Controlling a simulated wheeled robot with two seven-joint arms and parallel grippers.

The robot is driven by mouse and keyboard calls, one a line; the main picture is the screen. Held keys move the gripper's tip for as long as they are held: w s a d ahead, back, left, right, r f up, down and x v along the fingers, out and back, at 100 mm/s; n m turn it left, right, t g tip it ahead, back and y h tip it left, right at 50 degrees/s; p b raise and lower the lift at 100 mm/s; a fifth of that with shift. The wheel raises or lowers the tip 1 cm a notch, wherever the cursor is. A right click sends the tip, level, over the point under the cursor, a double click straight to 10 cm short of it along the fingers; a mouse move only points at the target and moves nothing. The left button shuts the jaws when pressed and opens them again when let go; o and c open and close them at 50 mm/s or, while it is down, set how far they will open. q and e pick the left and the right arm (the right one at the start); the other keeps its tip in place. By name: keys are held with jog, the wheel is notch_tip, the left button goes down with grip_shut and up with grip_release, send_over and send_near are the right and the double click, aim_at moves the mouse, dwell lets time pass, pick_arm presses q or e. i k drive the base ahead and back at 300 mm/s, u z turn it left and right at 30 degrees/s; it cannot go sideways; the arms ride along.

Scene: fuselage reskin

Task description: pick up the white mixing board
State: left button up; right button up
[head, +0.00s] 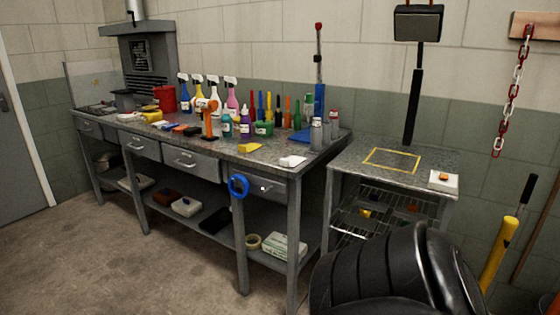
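A flat white square board (435,182) lies near the right front corner of the small grey side table (345,160). A small orange item (444,177) sits on it. Another small white flat piece (292,161) lies near the front edge of the long workbench (225,160), towards its right end. I cannot tell for sure which of the two is the mixing board. Neither of my grippers is in view.
Spray bottles (231,95), small bottles and tools crowd the workbench's back. A yellow taped rectangle (392,161) on the side table is empty. A blue tape roll (239,186) hangs at the bench front. A black padded shape (400,275) blocks the lower right. Floor at left is clear.

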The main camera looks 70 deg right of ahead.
aim_at(292, 162)
jog(key=z, duration=0.45)
jog(key=i, duration=2.35)
jog(key=z, duration=1.8)
jog(key=i, duration=1.15)
jog(key=z, duration=1.2)
